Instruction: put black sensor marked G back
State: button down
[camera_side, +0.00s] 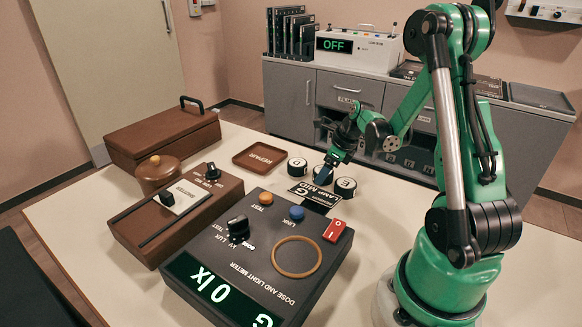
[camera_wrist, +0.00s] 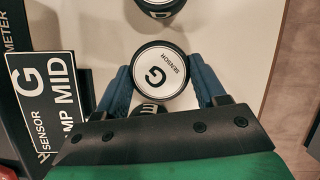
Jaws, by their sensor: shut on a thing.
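The black sensor marked G (camera_wrist: 159,76), a round black piece with a white lettered top, sits between the two blue fingers of my gripper (camera_wrist: 158,85) in the wrist view. The fingers are shut on its sides. In the side view my gripper (camera_side: 328,170) is low over the pale table, in a row of similar sensors. I cannot tell whether the held sensor touches the table.
Another sensor (camera_wrist: 158,5) is at the wrist view's top; one (camera_wrist: 151,108) is partly hidden below. In the side view, sensors stand left (camera_side: 297,165) and right (camera_side: 345,188) of my fingers. The dark meter (camera_side: 250,255) is in front; the REPAIR tray (camera_side: 240,163) is behind left.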

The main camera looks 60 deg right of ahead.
jog(key=shift+f, duration=0.15)
jog(key=shift+c, duration=0.4)
grip_release()
jog(key=a+v, duration=0.1)
jog(key=v, duration=1.1)
jog(key=w+a+r+n+t, duration=0.1)
jog(key=a+n, duration=0.9)
jog(key=n, duration=0.7)
jog(key=w+a+r+n+t, duration=0.1)
jog(key=a+n, duration=1)
jog(key=n, duration=0.5)
jog(key=shift+w+a+n+t+h, duration=0.25)
jog(key=shift+w+n+t+h, duration=0.05)
jog(key=shift+w+n+h, duration=0.1)
